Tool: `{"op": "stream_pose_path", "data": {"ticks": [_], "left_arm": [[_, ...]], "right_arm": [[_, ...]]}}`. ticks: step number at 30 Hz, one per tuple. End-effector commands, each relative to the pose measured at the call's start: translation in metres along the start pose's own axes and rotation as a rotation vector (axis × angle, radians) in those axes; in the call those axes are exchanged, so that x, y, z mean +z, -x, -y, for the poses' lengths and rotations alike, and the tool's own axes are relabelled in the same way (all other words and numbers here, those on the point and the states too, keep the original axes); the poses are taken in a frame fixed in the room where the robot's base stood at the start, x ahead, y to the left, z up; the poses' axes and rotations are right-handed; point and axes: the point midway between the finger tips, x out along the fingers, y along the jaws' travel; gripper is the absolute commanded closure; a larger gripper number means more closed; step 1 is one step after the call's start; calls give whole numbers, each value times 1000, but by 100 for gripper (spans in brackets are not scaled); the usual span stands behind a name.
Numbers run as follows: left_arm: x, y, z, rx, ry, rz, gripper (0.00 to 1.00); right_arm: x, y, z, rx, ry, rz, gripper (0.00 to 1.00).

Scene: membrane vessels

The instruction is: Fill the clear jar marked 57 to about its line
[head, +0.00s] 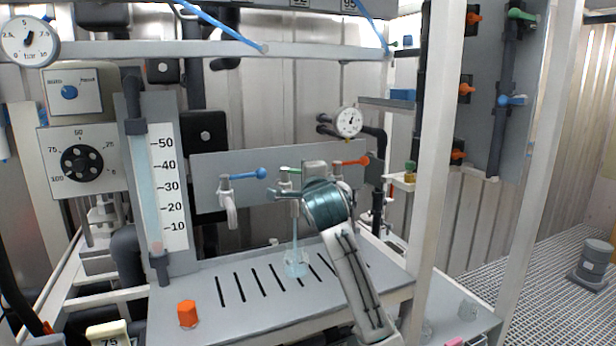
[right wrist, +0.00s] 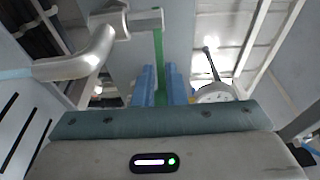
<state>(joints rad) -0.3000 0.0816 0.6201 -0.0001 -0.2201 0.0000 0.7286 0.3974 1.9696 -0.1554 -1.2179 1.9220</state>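A clear jar (head: 297,266) stands on the slotted drain shelf under the middle tap, with a pale blue stream (head: 295,234) coming down into it. Its marking and fill line are too small to read. The middle tap has a green handle (head: 290,169), which also shows in the right wrist view (right wrist: 158,45). My right gripper (head: 284,193) is at this tap. In the right wrist view its blue fingers (right wrist: 161,85) lie on both sides of the green handle and look shut on it. My left gripper is not in view.
A blue-handled tap (head: 247,174) is on the left and a red-handled tap (head: 352,162) on the right. An orange-topped item (head: 188,313) stands at the shelf's front left. A scaled sight tube (head: 147,190) stands left. A white post (head: 440,150) rises at right.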

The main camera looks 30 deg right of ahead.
Motion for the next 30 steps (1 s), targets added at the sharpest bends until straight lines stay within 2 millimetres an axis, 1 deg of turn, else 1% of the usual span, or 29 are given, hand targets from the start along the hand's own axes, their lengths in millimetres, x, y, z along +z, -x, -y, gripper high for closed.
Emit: {"op": "stream_pose_path", "data": {"ticks": [1, 2, 3, 11, 14, 17, 24, 27, 30], "left_arm": [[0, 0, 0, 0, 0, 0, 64], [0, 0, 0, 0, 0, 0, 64], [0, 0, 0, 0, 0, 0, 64], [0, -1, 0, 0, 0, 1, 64], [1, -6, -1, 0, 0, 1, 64], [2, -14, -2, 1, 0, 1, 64], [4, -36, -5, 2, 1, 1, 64], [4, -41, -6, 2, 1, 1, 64], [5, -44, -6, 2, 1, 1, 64]], "right_arm": [[0, 0, -1, 2, 0, 1, 78], [0, 0, -1, 2, 0, 0, 72], [0, 0, -1, 1, 0, 0, 70], [0, 1, 0, -1, 0, 0, 70], [0, 7, -2, -2, 0, 0, 70], [0, 22, -3, -4, 0, 1, 70], [1, 71, -4, -5, -1, 2, 70], [1, 88, -3, -4, -2, 2, 70], [1, 100, -2, -2, -1, 2, 70]]}}
